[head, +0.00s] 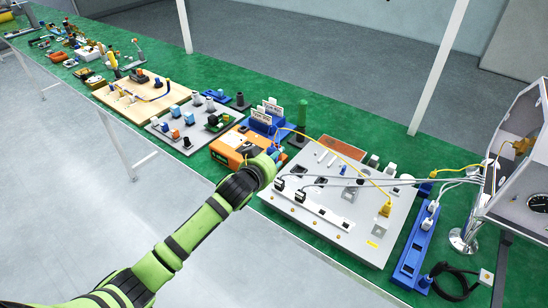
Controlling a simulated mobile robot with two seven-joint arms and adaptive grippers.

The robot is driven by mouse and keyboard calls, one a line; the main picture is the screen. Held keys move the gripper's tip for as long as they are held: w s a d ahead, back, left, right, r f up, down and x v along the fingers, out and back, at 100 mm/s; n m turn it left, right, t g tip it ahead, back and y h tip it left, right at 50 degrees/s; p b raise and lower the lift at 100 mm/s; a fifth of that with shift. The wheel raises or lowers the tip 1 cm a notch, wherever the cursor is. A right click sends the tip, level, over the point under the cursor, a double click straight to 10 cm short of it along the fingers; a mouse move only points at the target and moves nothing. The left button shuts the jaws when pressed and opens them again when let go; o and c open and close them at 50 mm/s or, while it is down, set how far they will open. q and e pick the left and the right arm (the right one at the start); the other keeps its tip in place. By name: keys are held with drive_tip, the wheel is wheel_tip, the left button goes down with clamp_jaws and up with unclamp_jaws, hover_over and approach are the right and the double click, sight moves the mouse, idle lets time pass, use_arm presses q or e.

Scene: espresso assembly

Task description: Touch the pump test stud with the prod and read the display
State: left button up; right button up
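My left arm comes in from the lower left, and its wrist ends over the right end of an orange box (229,146). My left gripper (274,146) is mostly hidden behind the wrist, so its fingers and anything in them cannot be made out. A light grey panel (335,230) lies to the right, with black connectors, white blocks and small brass-coloured studs (300,197) along its front. Which stud is the pump test stud cannot be told. A yellow lead runs from near the gripper to a yellow piece (385,209) on the panel. No display reading is legible. My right gripper is out of view.
A blue power strip (414,247) with a black cable (455,281) lies right of the panel. An open metal housing (515,185) with a round gauge (537,203) stands at far right. Grey leads cross the panel. Blue holders with labels (267,115) and several part boards fill the green bench leftward.

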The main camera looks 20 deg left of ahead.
use_arm(q)
drive_tip(key=shift+r, duration=0.1)
drive_tip(key=shift+s+r+p, duration=0.1)
drive_tip(key=shift+s+p, duration=0.1)
drive_tip(key=shift+p, duration=0.2)
drive_tip(key=shift+f+b, duration=0.6)
drive_tip(key=shift+f, duration=0.2)
drive_tip(key=shift+f+b, duration=0.85)
drive_tip(key=shift+f, duration=0.45)
drive_tip(key=shift+f+b, duration=0.75)
drive_tip(key=shift+f, duration=0.5)
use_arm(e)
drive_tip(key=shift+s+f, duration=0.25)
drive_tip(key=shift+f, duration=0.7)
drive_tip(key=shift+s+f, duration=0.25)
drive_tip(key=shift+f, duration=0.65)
use_arm(q)
drive_tip(key=shift+r, duration=0.1)
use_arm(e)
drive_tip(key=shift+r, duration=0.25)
use_arm(q)
drive_tip(key=shift+f+p, duration=0.2)
drive_tip(key=shift+p, duration=0.15)
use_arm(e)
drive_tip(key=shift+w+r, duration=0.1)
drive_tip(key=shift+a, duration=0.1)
